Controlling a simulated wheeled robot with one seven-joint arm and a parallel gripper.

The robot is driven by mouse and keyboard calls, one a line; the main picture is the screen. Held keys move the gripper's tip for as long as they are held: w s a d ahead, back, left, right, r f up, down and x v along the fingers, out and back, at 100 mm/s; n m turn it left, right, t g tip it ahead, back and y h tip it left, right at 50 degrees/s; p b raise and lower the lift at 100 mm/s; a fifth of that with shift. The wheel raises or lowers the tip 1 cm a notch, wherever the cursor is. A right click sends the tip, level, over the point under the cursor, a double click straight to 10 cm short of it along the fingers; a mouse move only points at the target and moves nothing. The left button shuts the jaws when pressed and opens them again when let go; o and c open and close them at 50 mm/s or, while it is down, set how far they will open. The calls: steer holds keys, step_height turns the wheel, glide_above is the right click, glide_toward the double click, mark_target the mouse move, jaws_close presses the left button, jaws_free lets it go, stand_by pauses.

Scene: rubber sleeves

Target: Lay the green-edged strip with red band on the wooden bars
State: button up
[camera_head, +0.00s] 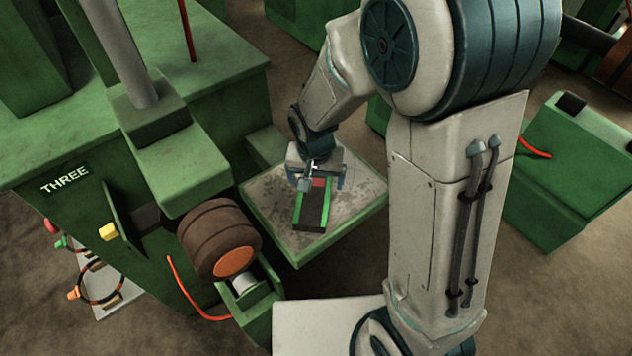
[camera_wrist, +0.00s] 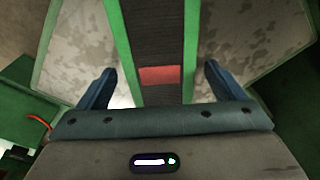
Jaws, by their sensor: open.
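The green-edged strip (camera_head: 313,208) is dark with green long edges and lies on the grey, stained top of a green-rimmed stand. Its red band (camera_head: 318,183) is at the end near my gripper. My gripper (camera_head: 316,181) is over that end, pointing down. In the wrist view the strip (camera_wrist: 154,40) runs between the two open blue fingers of my gripper (camera_wrist: 161,85), with a gap on each side. The red band (camera_wrist: 160,76) shows between the fingertips. I cannot make out any wooden bars in either view.
The stand's top (camera_head: 265,212) has bare room around the strip. A green machine marked THREE (camera_head: 65,180) and a brown roller with an orange end (camera_head: 218,238) stand to the left. A green box (camera_head: 570,165) stands at the right.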

mark_target(316, 180)
steer(key=c, duration=1.2)
steer(key=shift+o, duration=0.2)
steer(key=shift+r, duration=0.1)
steer(key=shift+r, duration=0.5)
step_height(316, 180, up, 2)
steer(key=shift+r+b, duration=0.2)
steer(key=shift+b, duration=0.35)
steer(key=s+d+r+b, duration=0.2)
steer(key=d+r, duration=0.5)
steer(key=d, duration=0.4)
steer(key=shift+s+d+r, duration=0.2)
steer(key=shift+s, duration=0.4)
